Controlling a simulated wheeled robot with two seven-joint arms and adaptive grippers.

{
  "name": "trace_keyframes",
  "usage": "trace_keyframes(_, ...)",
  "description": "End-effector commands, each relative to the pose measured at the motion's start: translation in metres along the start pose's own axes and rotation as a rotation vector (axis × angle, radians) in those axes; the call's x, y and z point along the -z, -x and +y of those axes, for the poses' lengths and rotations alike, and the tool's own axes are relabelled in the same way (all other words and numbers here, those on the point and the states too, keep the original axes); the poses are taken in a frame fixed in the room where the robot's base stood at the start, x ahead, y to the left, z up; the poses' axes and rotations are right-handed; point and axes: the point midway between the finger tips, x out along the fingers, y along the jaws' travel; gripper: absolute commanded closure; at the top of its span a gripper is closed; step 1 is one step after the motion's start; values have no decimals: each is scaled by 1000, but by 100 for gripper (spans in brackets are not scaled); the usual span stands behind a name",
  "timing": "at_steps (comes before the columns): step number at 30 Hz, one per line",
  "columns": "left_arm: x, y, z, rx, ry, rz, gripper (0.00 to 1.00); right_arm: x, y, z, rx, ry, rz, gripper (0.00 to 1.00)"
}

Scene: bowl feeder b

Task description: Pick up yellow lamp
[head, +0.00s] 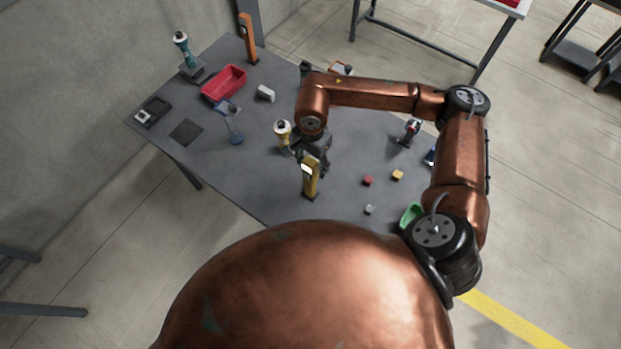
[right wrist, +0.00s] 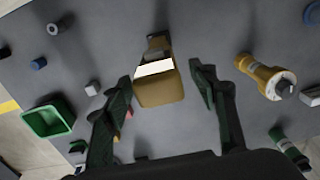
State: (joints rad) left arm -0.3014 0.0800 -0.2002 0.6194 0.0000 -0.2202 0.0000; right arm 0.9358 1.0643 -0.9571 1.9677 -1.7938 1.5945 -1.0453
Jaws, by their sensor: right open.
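The yellow lamp (head: 311,181) stands upright on the grey table near its front edge, with a white lit panel near its top. In the right wrist view the yellow lamp (right wrist: 158,92) shows between the two dark fingers, with clear gaps on both sides. My right gripper (head: 316,158) is open at the lamp's upper part, and its fingers look apart from it. Part of the lamp's top is hidden by the gripper in the head view. My left gripper is not in view.
A yellow-and-white cylindrical device (head: 283,131) stands close to the left of the gripper; it also shows in the right wrist view (right wrist: 262,77). Small cubes (head: 368,181) and a green bin (head: 410,214) lie to the right. A red bin (head: 224,83) and an orange lamp (head: 248,38) stand farther back.

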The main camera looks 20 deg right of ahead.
Motion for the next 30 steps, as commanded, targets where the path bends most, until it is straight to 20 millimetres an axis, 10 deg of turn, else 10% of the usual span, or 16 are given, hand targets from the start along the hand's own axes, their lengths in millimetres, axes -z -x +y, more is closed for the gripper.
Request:
trace_keyframes(21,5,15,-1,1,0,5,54,-6,-57,-1,-1,-2,-1,46)
trace_keyframes(30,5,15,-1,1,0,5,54,-6,-57,0,-1,-3,-1,67)
